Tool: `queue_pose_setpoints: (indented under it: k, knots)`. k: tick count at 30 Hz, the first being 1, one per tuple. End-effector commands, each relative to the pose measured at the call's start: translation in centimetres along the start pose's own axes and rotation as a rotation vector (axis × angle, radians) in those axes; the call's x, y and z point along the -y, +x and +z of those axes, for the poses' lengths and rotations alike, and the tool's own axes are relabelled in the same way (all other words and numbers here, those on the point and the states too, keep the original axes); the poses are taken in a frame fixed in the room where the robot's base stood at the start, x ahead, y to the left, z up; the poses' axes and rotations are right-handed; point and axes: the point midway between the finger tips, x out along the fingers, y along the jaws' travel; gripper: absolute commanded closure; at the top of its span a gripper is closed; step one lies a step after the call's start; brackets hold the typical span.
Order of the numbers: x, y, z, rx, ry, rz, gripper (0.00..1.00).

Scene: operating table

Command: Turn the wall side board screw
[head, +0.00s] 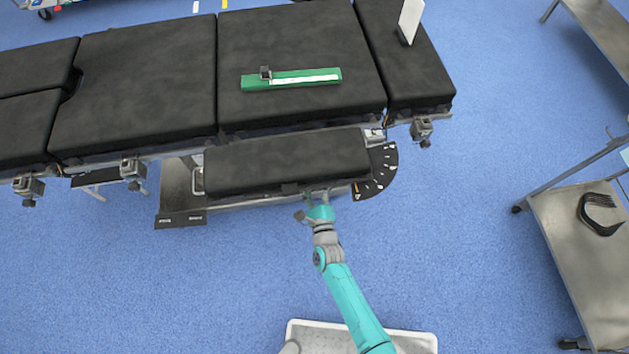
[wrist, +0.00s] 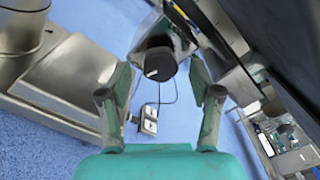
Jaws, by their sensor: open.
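The side board (head: 288,161) is a black padded board along the near side of the operating table (head: 300,42). My gripper (head: 317,195) is at its near edge, right of the middle. In the wrist view, a black round knob with a white mark (wrist: 158,64), which looks like the screw, lies ahead between my two fingers. My gripper (wrist: 161,88) is open, with a finger on each side and a visible gap to the knob. The screw is not clearly visible in the head view, where my gripper and the board's edge cover that area.
A black dial plate with white marks (head: 379,172) sits at the board's right end. A green rail with a white strip (head: 292,79) lies on the table. A metal cart (head: 572,240) stands at the right. The blue floor at the lower left is clear.

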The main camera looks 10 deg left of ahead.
Motion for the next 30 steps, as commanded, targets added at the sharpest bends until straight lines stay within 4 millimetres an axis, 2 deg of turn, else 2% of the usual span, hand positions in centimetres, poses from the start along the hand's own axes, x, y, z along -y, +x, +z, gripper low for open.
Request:
queue_pose_setpoints:
  k: [5, 14, 17, 21, 22, 30]
  knots:
    - [0.0, 1.17, 0.0, 0.0, 0.0, 0.001, 0.36]
    - [-0.01, 1.31, 0.0, 0.0, 0.0, 0.001, 0.36]
    - [-0.01, 1.3, 0.0, 0.0, 0.0, 0.001, 0.59]
    - [-0.01, 1.3, 0.0, 0.0, 0.0, 0.001, 0.94]
    - [-0.01, 1.3, 0.0, 0.0, 0.0, 0.001, 0.96]
    - [-0.02, 1.3, 0.0, 0.0, -0.024, 0.001, 0.96]
